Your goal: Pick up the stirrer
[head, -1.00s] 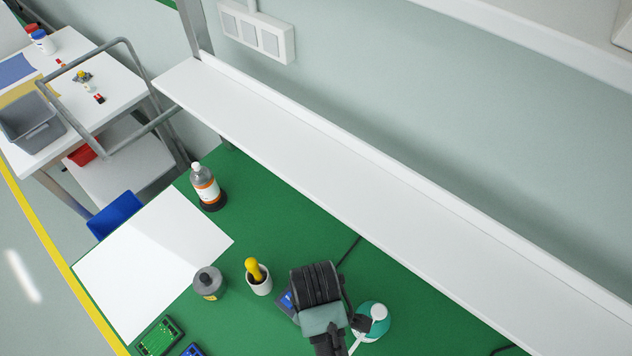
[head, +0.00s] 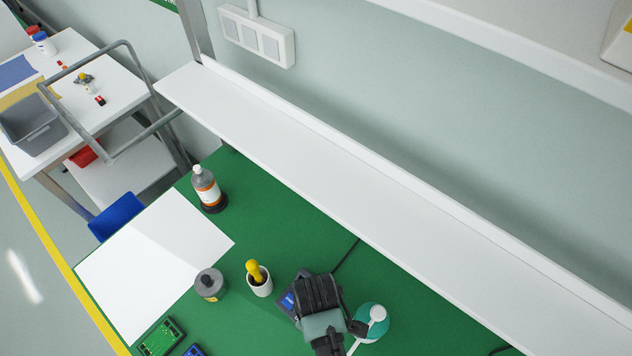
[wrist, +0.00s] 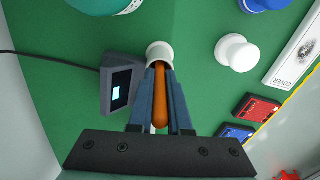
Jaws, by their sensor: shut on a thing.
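The stirrer (wrist: 160,98) shows in the wrist view as an orange-brown rod with a rounded end, lying between the two fingers. Its far end goes into a small white cup (wrist: 160,51), which hides that end. My gripper (wrist: 160,90) is shut on the stirrer, with a finger along each side of it. In the head view my own wrist hides the stirrer and its cup.
A grey device with a small display (wrist: 121,86) stands close left of the cup. A white shelf (head: 360,210) runs behind.

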